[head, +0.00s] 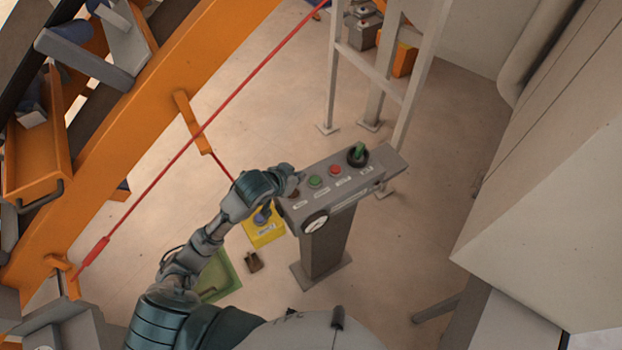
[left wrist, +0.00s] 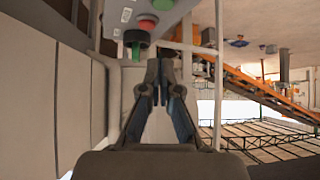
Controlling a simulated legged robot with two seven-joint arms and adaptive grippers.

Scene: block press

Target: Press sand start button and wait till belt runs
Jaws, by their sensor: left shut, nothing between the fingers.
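The grey control console (head: 330,196) stands on a pedestal in the middle of the head view. Its sloped top carries a green button (head: 315,181), a red button (head: 335,170) and a larger green knob (head: 358,154) on a dark base. The labels are too small to read. My left gripper (head: 294,178) is shut and empty at the console's left end, partly covering the buttons there. I cannot tell whether it touches one. In the left wrist view the shut fingers (left wrist: 165,64) show below the console, with a red button (left wrist: 147,22) and green knob (left wrist: 136,50) nearby. My right gripper is out of view.
A yellow box (head: 264,238) with a blue top stands on the floor left of the pedestal, near a green tray (head: 232,283). A red cord (head: 200,130) crosses the left side before orange machinery (head: 150,140). A pale frame (head: 385,75) stands behind the console.

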